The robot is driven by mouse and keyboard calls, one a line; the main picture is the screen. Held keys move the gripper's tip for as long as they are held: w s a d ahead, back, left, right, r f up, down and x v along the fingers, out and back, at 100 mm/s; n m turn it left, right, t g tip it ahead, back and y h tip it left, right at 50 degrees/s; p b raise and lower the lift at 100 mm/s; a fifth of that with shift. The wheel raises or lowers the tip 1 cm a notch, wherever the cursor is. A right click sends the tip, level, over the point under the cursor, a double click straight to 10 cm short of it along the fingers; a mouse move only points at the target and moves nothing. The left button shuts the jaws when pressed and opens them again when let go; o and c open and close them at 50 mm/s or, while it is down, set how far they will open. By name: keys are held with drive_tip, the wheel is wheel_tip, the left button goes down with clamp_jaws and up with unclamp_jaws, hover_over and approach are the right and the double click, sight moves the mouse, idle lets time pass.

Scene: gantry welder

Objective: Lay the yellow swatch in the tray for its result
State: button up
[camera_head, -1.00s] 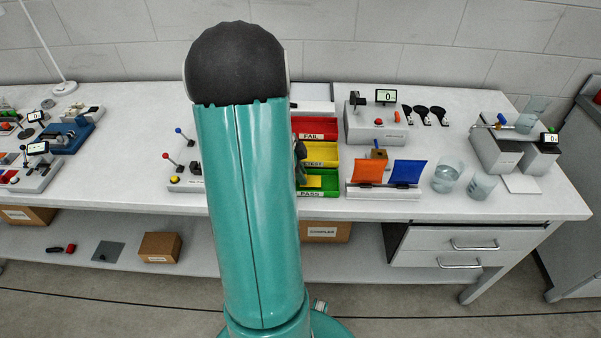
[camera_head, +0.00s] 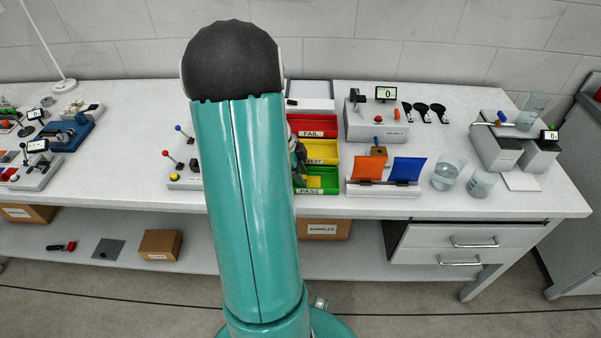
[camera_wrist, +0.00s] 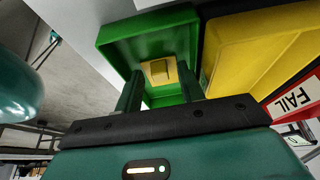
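The yellow swatch (camera_wrist: 158,71) lies flat on the floor of the green tray (camera_wrist: 113,38) in the wrist view. It is a small yellow square with a raised piece on it. In the head view the swatch (camera_head: 313,183) shows as a yellow patch in the green tray, which is labelled PASS (camera_head: 310,191). My gripper (camera_wrist: 160,85) is open above the tray. Its two fingers stand apart on either side of the swatch, with gaps showing. In the head view my arm hides part of the trays and most of the gripper.
Behind the green tray are a yellow tray (camera_head: 328,150) and a red tray labelled FAIL (camera_head: 326,124). An orange swatch (camera_head: 369,167) and a blue swatch (camera_head: 407,171) stand on a rack to the right. Glass beakers (camera_head: 447,173) stand farther right.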

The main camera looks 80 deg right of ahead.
drive_tip(key=v, duration=1.3)
drive_tip(key=shift+s, duration=0.2)
drive_tip(key=shift+r, duration=0.15)
drive_tip(key=w+a+r+n+t+h, duration=0.1)
drive_tip(key=w+a+r+n+t, duration=0.25)
drive_tip(key=w+a+n, duration=0.55)
drive_tip(key=w+a+r+n+t+h, duration=0.15)
drive_tip(key=w+a+r+n, duration=0.4)
drive_tip(key=a, duration=0.65)
drive_tip(key=a+r+n+t+y, duration=0.1)
drive_tip(key=a+n+t+y, duration=0.2)
drive_tip(key=a+n, duration=1.6)
drive_tip(key=a+t, duration=0.2)
drive_tip(key=a, duration=0.3)
drive_tip(key=shift+s+a+r, duration=0.25)
drive_tip(key=shift+s+a, duration=0.05)
drive_tip(key=shift+s, duration=0.05)
drive_tip(key=shift+d+y, duration=0.1)
drive_tip(key=shift+y, duration=0.15)
